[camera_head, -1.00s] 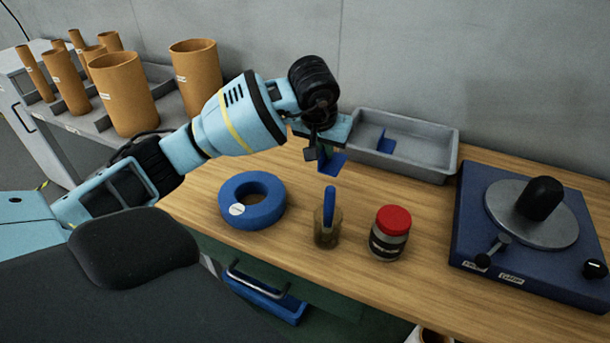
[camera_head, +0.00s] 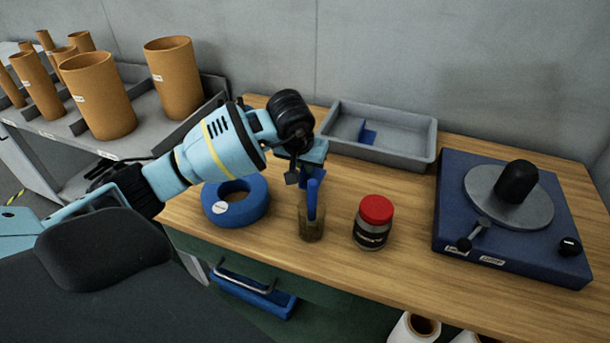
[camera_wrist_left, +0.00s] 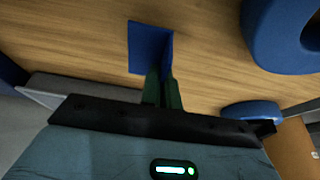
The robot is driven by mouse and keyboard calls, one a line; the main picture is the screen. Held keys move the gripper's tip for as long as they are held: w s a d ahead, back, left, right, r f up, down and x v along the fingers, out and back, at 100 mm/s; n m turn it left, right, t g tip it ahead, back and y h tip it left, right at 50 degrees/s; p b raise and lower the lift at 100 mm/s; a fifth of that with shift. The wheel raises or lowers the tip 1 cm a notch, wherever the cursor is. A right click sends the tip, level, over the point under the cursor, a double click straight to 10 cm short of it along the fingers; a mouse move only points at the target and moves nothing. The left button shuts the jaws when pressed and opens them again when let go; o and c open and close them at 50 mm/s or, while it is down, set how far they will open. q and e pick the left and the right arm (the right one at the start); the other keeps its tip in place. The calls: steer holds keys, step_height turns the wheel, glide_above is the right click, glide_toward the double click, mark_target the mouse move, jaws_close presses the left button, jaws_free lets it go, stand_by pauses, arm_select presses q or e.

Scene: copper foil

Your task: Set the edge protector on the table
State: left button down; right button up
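My left gripper (camera_head: 301,172) is shut on a blue, L-shaped edge protector (camera_wrist_left: 150,48), which sticks out past the fingertips in the left wrist view (camera_wrist_left: 163,88). In the head view the piece is partly hidden behind the brush handle. It is low over the wooden table (camera_head: 400,272); I cannot tell whether it touches the wood. Another blue angled piece (camera_head: 368,136) lies in the grey tray (camera_head: 420,160) at the back. My right gripper is not in view.
A blue ring (camera_head: 222,208) lies left of the gripper. A jar with a blue-handled brush (camera_head: 312,228) and a red-lidded jar (camera_head: 374,234) stand in front. A blue turntable unit (camera_head: 450,215) is at right. Cardboard tubes (camera_head: 97,95) stand at back left.

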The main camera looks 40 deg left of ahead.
mark_target(305, 177)
arm_select(q)
steer(key=shift+f, duration=1.6)
steer(key=shift+f, duration=0.25)
steer(key=c, duration=1.6)
jaws_free()
steer(key=shift+c, duration=0.2)
steer(key=shift+s+r, duration=0.1)
steer(key=shift+r, duration=0.45)
steer(key=v, duration=1.1)
steer(key=shift+r+p, duration=0.15)
steer(key=shift+p, duration=0.2)
steer(key=shift+s+d, duration=0.1)
